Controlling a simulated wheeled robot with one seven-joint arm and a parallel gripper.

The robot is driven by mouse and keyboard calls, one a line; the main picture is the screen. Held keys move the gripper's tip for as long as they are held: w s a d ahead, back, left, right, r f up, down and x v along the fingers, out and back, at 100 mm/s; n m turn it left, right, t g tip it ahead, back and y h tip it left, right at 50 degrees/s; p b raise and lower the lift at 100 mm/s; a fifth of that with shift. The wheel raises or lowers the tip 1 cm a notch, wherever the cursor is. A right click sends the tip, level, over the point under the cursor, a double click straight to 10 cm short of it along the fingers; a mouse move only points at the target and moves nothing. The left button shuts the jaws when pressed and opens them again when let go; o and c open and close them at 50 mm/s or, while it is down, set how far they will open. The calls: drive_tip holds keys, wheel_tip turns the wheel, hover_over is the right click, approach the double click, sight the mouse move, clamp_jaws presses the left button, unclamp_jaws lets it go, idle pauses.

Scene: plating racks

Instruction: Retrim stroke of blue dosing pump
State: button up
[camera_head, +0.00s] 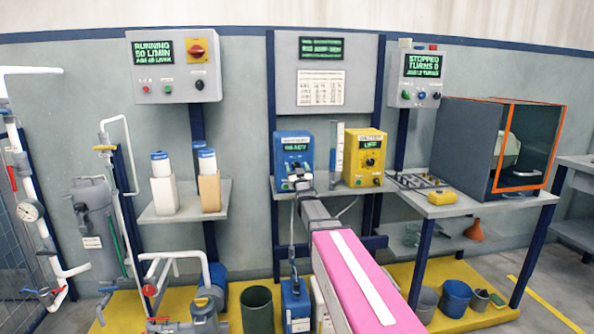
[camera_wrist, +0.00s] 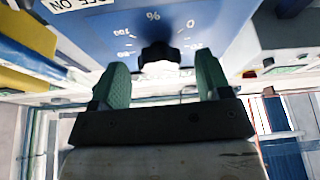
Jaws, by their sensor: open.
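The blue dosing pump (camera_head: 293,157) stands on a shelf in the middle of the head view, with a lit green display on its front. The wrist view shows its blue front face (camera_wrist: 110,35) upside down, with a percent scale around a black stroke knob (camera_wrist: 158,56). My gripper (camera_wrist: 155,80) is open, with one green finger on each side of the knob and a gap to it on both sides. In the head view my pink and grey arm reaches up to the pump and my gripper (camera_head: 305,183) covers part of its lower front.
A yellow dosing pump (camera_head: 363,158) stands just right of the blue one, with a clear tube (camera_head: 336,150) between them. A panel (camera_head: 323,75) with a display and chart is above. Control boxes flank it, reading RUNNING (camera_head: 174,65) and STOPPED (camera_head: 417,76).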

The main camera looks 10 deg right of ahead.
drive_tip(key=v, duration=1)
drive_tip(key=shift+s, duration=0.1)
drive_tip(key=s+f+m+g+h, duration=0.1)
drive_tip(key=s+f+g, duration=0.35)
drive_tip(key=f, duration=0.55)
drive_tip(key=s+f+g, duration=0.3)
drive_tip(key=f+g, duration=0.3)
drive_tip(key=f, duration=0.4)
drive_tip(key=s+f+g, duration=0.5)
drive_tip(key=s+g, duration=0.1)
drive_tip(key=s, duration=0.3)
drive_tip(key=s+f+g, duration=0.6)
drive_tip(key=s, duration=0.4)
drive_tip(key=shift+s+a+f, duration=0.15)
drive_tip(key=shift+s+f, duration=0.1)
drive_tip(key=shift+s, duration=0.05)
